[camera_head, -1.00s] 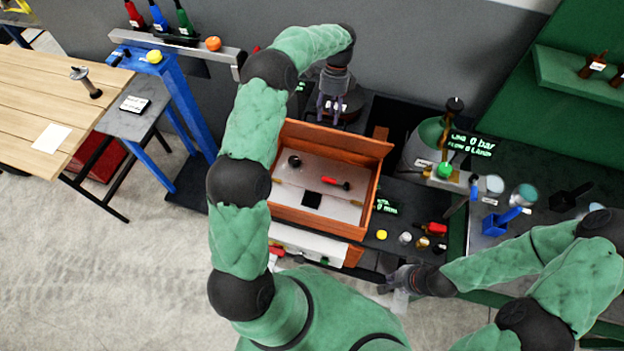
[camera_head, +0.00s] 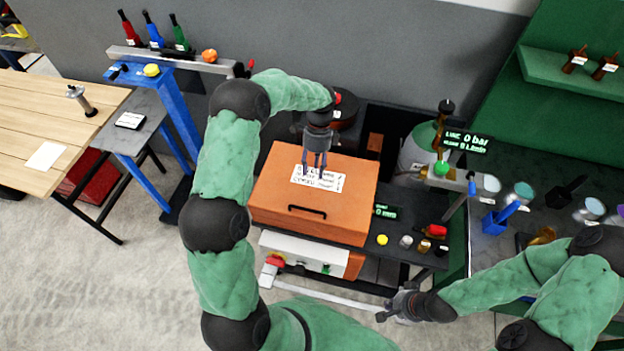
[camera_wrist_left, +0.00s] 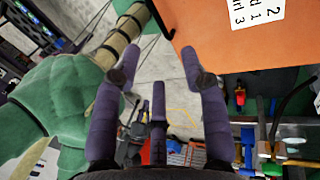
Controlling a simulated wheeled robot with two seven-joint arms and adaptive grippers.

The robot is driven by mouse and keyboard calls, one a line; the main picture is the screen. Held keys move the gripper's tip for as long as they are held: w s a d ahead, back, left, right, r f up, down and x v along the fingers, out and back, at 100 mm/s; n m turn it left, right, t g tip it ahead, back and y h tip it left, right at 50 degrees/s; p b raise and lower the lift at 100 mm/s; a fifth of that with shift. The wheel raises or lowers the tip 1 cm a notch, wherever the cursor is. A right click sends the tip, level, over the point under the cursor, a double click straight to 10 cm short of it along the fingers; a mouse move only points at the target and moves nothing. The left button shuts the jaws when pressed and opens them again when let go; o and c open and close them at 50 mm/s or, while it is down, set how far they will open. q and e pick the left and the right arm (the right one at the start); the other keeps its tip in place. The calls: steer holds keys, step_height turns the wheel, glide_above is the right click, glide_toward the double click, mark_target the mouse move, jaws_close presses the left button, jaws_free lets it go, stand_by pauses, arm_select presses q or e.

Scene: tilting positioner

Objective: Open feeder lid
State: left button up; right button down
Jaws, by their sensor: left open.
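An orange box stands on the dark bench with its orange lid (camera_head: 345,207) shut. The lid has a black handle (camera_head: 307,211) near its front edge and a white printed label (camera_head: 318,178). The lid also shows at the upper right of the left wrist view (camera_wrist_left: 215,45). My left gripper (camera_head: 314,172) is open and empty, pointing down over the label; contact cannot be told. Its spread fingers show in the left wrist view (camera_wrist_left: 160,80). A dark round vessel (camera_head: 348,110) stands behind, partly hidden by my left arm. My right gripper (camera_head: 388,305) is low, in front of the bench; its fingers are unclear.
A white control panel (camera_head: 305,252) with a red button sits below the box. A grey tank with green top (camera_head: 418,150) and a display stand to the right. A blue frame (camera_head: 170,100) stands left.

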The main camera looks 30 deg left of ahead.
arm_select(q)
steer(key=shift+s+d+f+t+b, duration=0.15)
steer(key=shift+s+f+t+b, duration=0.25)
steer(key=shift+s+f, duration=0.4)
